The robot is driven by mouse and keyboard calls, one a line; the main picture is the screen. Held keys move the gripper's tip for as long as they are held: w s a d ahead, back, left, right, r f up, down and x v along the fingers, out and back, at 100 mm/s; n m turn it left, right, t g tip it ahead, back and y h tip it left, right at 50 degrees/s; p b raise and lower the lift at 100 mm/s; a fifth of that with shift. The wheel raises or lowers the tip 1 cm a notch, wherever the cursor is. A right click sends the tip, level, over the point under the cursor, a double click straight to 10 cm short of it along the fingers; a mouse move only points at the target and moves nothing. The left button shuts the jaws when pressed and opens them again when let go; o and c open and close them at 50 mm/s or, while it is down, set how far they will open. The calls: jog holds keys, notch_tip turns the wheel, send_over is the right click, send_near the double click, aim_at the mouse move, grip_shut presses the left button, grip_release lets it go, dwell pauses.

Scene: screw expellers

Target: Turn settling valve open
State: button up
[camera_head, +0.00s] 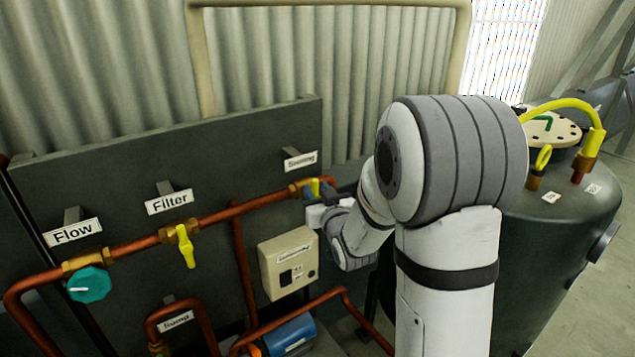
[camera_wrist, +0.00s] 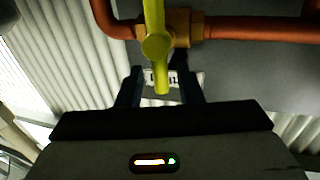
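The settling valve has a yellow handle (camera_head: 315,187) on a brass body at the right end of the upper copper pipe, under a blurred label (camera_head: 300,160). In the wrist view the yellow handle (camera_wrist: 155,45) crosses the pipe, and its free end reaches between the fingers. My gripper (camera_wrist: 160,74) is open, with a finger on each side of the handle and a visible gap to both. In the head view my gripper (camera_head: 324,193) is at the valve and partly covers it; my arm hides what lies just right of it.
The same panel holds a teal flow knob (camera_head: 89,284), a yellow filter valve handle (camera_head: 185,246) and a beige box (camera_head: 288,263) below my gripper. Copper pipes run close around the valve. A dark tank (camera_head: 560,225) with yellow fittings stands at the right.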

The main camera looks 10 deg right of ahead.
jog(key=shift+w+a+p, duration=0.15)
jog(key=shift+w+p, duration=0.15)
jog(key=shift+w, duration=0.8)
jog(key=shift+c, duration=0.4)
